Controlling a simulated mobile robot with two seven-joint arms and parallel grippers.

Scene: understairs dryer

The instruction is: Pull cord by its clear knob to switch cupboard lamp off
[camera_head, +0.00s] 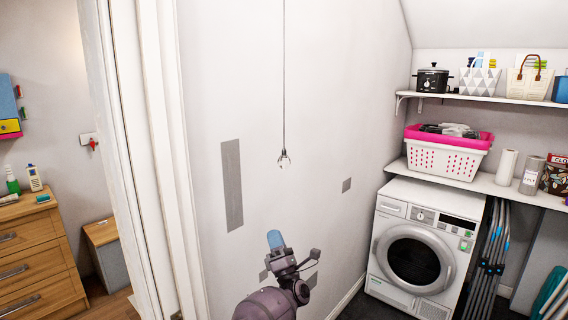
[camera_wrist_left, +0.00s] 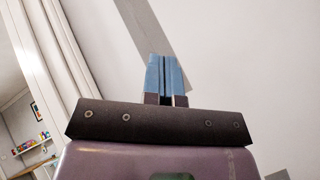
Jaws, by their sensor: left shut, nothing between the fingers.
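The pull cord (camera_head: 284,80) hangs straight down in front of the white wall in the head view. Its small clear knob (camera_head: 284,159) is at the cord's lower end. My left gripper (camera_head: 275,239) is below the knob and slightly to its left, apart from it. Its blue fingers are shut with nothing between them. In the left wrist view the fingers (camera_wrist_left: 166,77) are together against the white wall, and no cord or knob shows there. The lamp is not in view. My right gripper is not in view.
A white washing machine or dryer (camera_head: 418,250) stands at the right, under a shelf with a pink-rimmed laundry basket (camera_head: 446,155). A higher shelf (camera_head: 480,97) holds a black pot and bags. A white door frame (camera_head: 160,160) and wooden drawers (camera_head: 38,260) are at the left. Space around the knob is clear.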

